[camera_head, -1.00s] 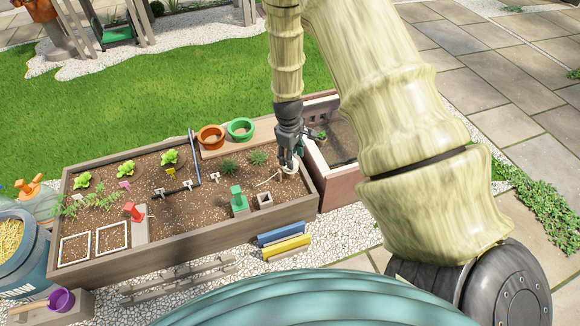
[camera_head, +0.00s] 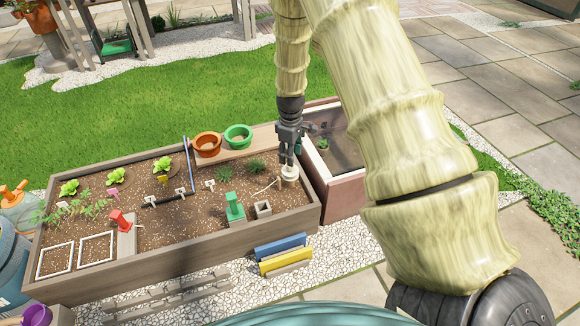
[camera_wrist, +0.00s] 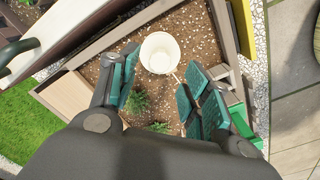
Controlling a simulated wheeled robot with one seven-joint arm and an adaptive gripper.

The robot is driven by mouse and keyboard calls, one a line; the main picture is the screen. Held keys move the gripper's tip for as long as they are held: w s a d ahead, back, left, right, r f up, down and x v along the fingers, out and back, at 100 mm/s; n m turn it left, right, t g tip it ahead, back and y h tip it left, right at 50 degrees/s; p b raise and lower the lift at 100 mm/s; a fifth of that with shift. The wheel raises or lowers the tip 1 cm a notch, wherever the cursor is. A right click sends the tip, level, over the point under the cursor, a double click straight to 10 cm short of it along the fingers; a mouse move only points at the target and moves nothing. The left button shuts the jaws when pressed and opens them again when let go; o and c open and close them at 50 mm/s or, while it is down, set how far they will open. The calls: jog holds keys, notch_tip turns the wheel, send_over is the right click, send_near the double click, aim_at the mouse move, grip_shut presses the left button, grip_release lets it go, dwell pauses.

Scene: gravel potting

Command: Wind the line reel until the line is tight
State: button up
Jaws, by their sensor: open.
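The line reel (camera_head: 290,172) is a pale, round, upright piece at the right end of the soil bed. A thin pale line (camera_head: 264,188) runs from it to the left over the soil. My gripper (camera_head: 290,160) points down right above the reel, with its fingers apart. In the wrist view the reel (camera_wrist: 159,52) shows as a cream round top, beyond and between the open teal fingers (camera_wrist: 155,92). I see no finger closed on it. Whether a fingertip touches it, and how taut the line is, I cannot tell.
A green post (camera_head: 235,208) and a small square block (camera_head: 263,209) stand left of the reel. Two leafy plants (camera_head: 256,167) grow behind. Orange (camera_head: 207,145) and green (camera_head: 238,136) pots sit on the back ledge. A pinkish planter (camera_head: 340,195) adjoins on the right.

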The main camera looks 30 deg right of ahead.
aim_at(290, 170)
jog(key=shift+f+b, duration=0.8)
jog(key=shift+f, duration=1.6)
jog(key=c, duration=1.1)
